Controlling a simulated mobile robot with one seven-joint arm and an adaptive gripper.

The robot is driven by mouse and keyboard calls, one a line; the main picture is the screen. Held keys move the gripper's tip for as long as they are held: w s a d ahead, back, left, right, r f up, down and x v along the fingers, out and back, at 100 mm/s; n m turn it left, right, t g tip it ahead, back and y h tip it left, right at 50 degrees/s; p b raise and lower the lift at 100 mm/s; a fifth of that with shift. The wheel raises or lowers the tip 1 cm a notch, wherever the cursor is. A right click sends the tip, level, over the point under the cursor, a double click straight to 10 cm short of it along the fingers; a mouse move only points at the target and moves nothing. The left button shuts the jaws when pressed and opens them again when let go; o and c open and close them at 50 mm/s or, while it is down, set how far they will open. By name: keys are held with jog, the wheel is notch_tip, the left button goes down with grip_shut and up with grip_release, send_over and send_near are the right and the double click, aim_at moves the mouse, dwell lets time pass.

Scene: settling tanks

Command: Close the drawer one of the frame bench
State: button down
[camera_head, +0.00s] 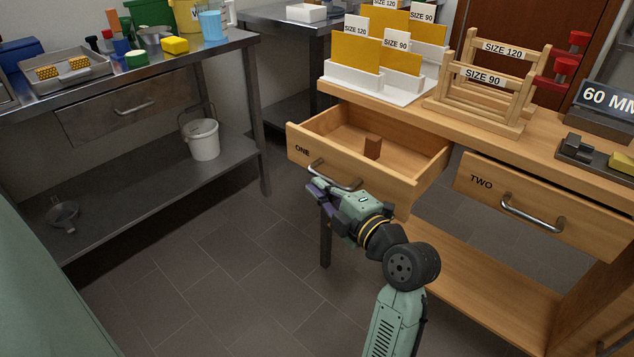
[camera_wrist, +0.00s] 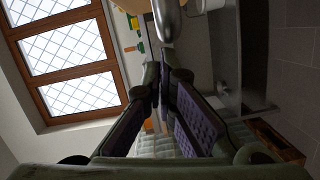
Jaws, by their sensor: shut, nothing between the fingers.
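Drawer ONE (camera_head: 320,160) of the wooden frame bench (camera_head: 450,120) is pulled out, its inside showing from above. A small brown block (camera_head: 373,147) stands in it. Its curved metal handle (camera_head: 333,176) is on the front panel; a metal bar that looks like this handle (camera_wrist: 168,20) shows at the top of the wrist view. My gripper (camera_head: 316,192) is shut and empty, just in front of and slightly below the handle's left part. Whether it touches the handle or the panel I cannot tell. In the wrist view the fingers (camera_wrist: 160,92) come together below the bar.
Drawer TWO (camera_head: 530,205) at the right looks shut, with its own handle (camera_head: 532,213). Wooden racks (camera_head: 480,95) and a white card holder (camera_head: 375,85) stand on the bench top. A steel table (camera_head: 130,75) stands left. The floor between is clear.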

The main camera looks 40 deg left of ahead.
aim_at(374, 150)
dwell(0.4)
jog(key=w+b, duration=0.3)
jog(key=w, duration=0.2)
jog(key=w+d+b, duration=0.1)
jog(key=w+b, duration=0.1)
jog(key=w, duration=0.4)
jog(key=w+b, duration=0.3)
jog(key=w, duration=0.2)
jog(key=shift+w+d+f+b, duration=0.2)
jog(key=shift+w+b, duration=0.1)
jog(key=shift+w, duration=0.05)
jog(key=shift+w+r, duration=0.2)
jog(key=shift+w, duration=0.55)
jog(key=shift+b, duration=0.3)
